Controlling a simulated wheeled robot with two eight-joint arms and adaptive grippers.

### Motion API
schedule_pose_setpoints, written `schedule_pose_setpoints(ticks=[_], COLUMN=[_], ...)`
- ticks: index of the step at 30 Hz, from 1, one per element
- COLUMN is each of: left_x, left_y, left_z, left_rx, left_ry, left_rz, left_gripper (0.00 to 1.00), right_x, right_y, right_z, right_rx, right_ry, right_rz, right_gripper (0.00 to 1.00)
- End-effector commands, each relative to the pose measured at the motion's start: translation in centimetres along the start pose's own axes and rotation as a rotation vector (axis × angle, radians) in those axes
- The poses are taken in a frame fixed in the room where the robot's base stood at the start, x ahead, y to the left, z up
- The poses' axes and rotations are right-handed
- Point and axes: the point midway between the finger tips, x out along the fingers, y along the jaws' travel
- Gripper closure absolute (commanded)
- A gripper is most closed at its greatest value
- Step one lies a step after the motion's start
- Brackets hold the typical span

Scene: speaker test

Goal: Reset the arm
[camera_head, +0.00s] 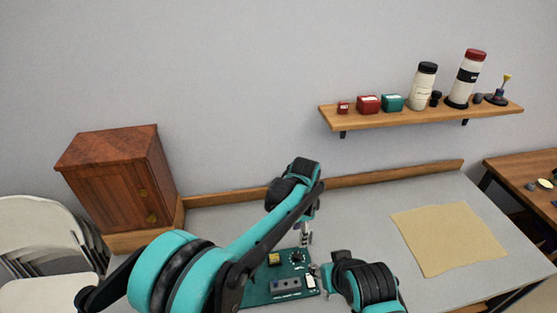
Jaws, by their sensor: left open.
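A green test board (258,292) lies on the grey table, with a yellow block (274,259), a dark round knob (296,257) and a grey module (286,286) on it. My left arm comes in from the left and bends down. Its gripper (306,238) is open over the board's back right part, small in the view. My right arm's dark and teal wrist (365,284) is at the board's right side. Its gripper (318,270) points left at the board's right edge, and its jaws are too small to read. My left arm hides part of the board's left side.
A tan mat (435,238) lies on the table's right side. A wall shelf (420,115) carries bottles and small boxes. A wooden cabinet (112,185) stands at the left, near white folding chairs (38,225). Another wooden table (528,168) is at the right.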

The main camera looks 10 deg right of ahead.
Motion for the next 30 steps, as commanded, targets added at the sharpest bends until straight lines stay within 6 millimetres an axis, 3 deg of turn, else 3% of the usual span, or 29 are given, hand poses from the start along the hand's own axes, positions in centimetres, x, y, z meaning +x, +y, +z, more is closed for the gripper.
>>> schedule_pose_setpoints(ticks=[5, 8, 14, 18, 24, 30], left_x=[-0.8, -2.8, -7.8, -10.1, -11.3, -10.3], left_y=[-0.1, -0.2, 0.9, 2.9, 7.0, 11.3], left_z=[1.1, 3.7, 12.2, 18.1, 25.5, 31.1], left_rx=[-0.034, -0.125, -0.426, -0.647, -0.956, -1.235], left_ry=[0.008, 0.031, 0.116, 0.185, 0.292, 0.405], left_rz=[-0.011, -0.039, -0.134, -0.203, -0.301, -0.392], left_gripper=[0.53, 0.53, 0.53, 0.53, 0.53, 0.53], right_x=[0.0, 0.0, 0.0, 0.0, 0.0, 0.0], right_y=[0.0, 0.0, 0.0, 0.0, 0.0, 0.0], right_z=[0.0, 0.0, 0.0, 0.0, 0.0, 0.0], right_rx=[0.0, 0.0, 0.0, 0.0, 0.0, 0.0], right_ry=[0.0, 0.0, 0.0, 0.0, 0.0, 0.0], right_rz=[0.0, 0.0, 0.0, 0.0, 0.0, 0.0], right_gripper=[0.56, 0.56, 0.56, 0.56, 0.56, 0.56])
